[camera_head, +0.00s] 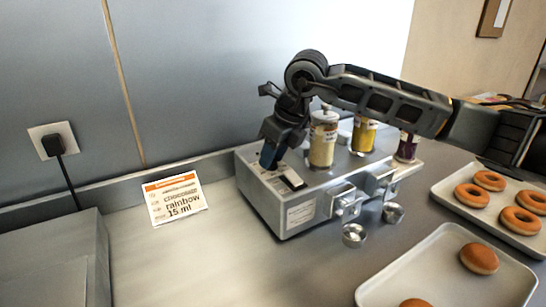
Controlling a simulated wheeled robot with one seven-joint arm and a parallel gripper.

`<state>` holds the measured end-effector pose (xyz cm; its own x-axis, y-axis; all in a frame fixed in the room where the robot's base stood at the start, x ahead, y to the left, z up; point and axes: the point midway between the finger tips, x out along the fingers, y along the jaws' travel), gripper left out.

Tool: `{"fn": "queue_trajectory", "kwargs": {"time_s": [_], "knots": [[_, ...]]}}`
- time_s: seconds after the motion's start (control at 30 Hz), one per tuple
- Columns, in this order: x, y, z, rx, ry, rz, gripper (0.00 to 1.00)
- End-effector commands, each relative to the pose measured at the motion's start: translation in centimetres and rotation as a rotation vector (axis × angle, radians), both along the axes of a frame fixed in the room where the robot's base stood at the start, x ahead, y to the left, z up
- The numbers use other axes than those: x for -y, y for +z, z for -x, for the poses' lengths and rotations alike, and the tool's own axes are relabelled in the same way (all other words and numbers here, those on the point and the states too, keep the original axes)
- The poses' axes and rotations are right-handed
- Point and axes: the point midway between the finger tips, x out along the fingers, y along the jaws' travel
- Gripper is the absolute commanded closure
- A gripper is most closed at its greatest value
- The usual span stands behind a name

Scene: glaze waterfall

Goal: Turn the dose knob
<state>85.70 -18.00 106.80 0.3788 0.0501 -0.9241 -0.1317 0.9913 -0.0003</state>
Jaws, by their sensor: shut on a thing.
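The dispenser machine (262,209) is a metal box on the counter with several jars on top. My gripper (270,157) points down at the left end of its top. It is shut on the dose knob, which is mostly hidden by the fingers. A small dark and white part (292,179) sits on the top just right of the fingertips. An order card (175,199) left of the machine reads "chocolate", "rainbow" and "15 ml", with other lines too small to read.
Jars stand on the machine behind my gripper, the nearest with pale contents (323,142). Two small metal cups (354,235) (393,212) are in front. Trays with doughnuts (370,294) (442,187) lie at the right. The counter between card and machine is clear.

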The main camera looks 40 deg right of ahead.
Motion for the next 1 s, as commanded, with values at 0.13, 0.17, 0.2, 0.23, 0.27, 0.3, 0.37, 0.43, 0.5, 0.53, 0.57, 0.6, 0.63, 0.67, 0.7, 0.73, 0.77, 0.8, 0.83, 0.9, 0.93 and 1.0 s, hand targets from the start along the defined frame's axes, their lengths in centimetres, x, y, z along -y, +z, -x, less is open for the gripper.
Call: {"fn": "queue_trajectory", "kwargs": {"time_s": [0.13,0.17,0.2,0.23,0.27,0.3,0.37,0.43,0.5,0.53,0.57,0.6,0.63,0.67,0.7,0.73,0.77,0.8,0.83,0.9,0.93,1.0], "knots": [[-0.03,-0.49,-0.02,0.002,-0.084,0.003,0.98],[-0.03,-0.51,-0.01,0.002,-0.107,0.004,0.98],[-0.07,-0.55,-0.02,0.003,-0.136,0.005,0.98],[-0.12,-0.58,-0.03,0.003,-0.161,0.004,0.98],[-0.16,-0.61,-0.02,0.003,-0.186,0.004,0.98],[-0.19,-0.61,-0.03,0.003,-0.220,0.004,0.98],[-0.20,-0.61,-0.04,0.004,-0.273,0.003,0.98],[-0.22,-0.60,-0.06,0.004,-0.335,0.003,0.98],[-0.29,-0.61,-0.08,0.003,-0.392,0.003,0.98],[-0.29,-0.60,-0.08,0.004,-0.417,0.003,0.98],[-0.28,-0.56,-0.07,0.003,-0.441,0.004,0.98],[-0.29,-0.53,-0.09,0.003,-0.472,0.002,0.98],[-0.31,-0.52,-0.09,0.003,-0.493,0.002,0.98],[-0.32,-0.49,-0.08,0.003,-0.514,0.003,0.98],[-0.36,-0.45,-0.11,0.003,-0.541,0.002,0.98],[-0.38,-0.43,-0.11,0.002,-0.559,0.002,0.98],[-0.38,-0.43,-0.09,0.002,-0.579,0.002,0.98],[-0.38,-0.40,-0.07,0.001,-0.601,0.001,0.98],[-0.39,-0.37,-0.08,0.001,-0.615,0.002,0.98],[-0.40,-0.31,-0.09,0.001,-0.648,0.001,0.98],[-0.41,-0.29,-0.08,0.000,-0.660,0.002,0.98],[-0.45,-0.24,-0.10,0.000,-0.682,0.001,0.98]]}}
